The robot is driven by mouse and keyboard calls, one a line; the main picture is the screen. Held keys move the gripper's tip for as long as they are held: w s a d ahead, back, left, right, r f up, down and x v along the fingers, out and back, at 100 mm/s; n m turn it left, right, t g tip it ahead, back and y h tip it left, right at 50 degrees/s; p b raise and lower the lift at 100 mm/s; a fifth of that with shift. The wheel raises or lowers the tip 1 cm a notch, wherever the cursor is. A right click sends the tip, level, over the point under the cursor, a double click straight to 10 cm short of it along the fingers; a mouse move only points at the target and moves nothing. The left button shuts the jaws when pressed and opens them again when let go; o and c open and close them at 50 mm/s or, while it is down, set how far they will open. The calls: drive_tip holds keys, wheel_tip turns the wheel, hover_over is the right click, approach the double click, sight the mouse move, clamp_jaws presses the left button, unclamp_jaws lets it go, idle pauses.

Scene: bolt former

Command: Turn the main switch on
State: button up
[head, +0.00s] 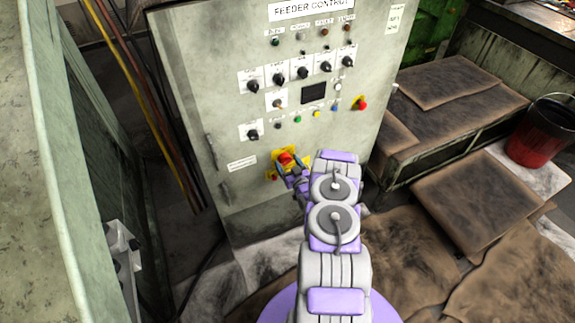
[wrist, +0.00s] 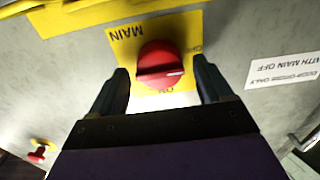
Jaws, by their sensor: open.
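The main switch is a red rotary knob (wrist: 161,66) on a yellow plate (wrist: 126,44) marked MAIN, which appears upside down in the wrist view. A pale line on the knob points to the right in that view. In the head view the red knob (head: 285,158) sits low on the grey feeder control cabinet (head: 225,100). My gripper (wrist: 160,82) is open, with one dark finger on each side of the knob. A gap shows on both sides, and the knob is not gripped. In the head view my gripper (head: 290,172) is just below the knob.
A smaller red knob on yellow (wrist: 38,153) is at the lower left of the wrist view. Several black selector knobs and a red emergency button (head: 360,104) are higher on the cabinet. Cables (head: 150,95) hang at its left. Brown-covered boxes (head: 440,110) stand right.

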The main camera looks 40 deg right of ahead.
drive_tip(key=shift+w+d, duration=0.1)
drive_tip(key=shift+w, duration=0.1)
drive_tip(key=c, duration=1)
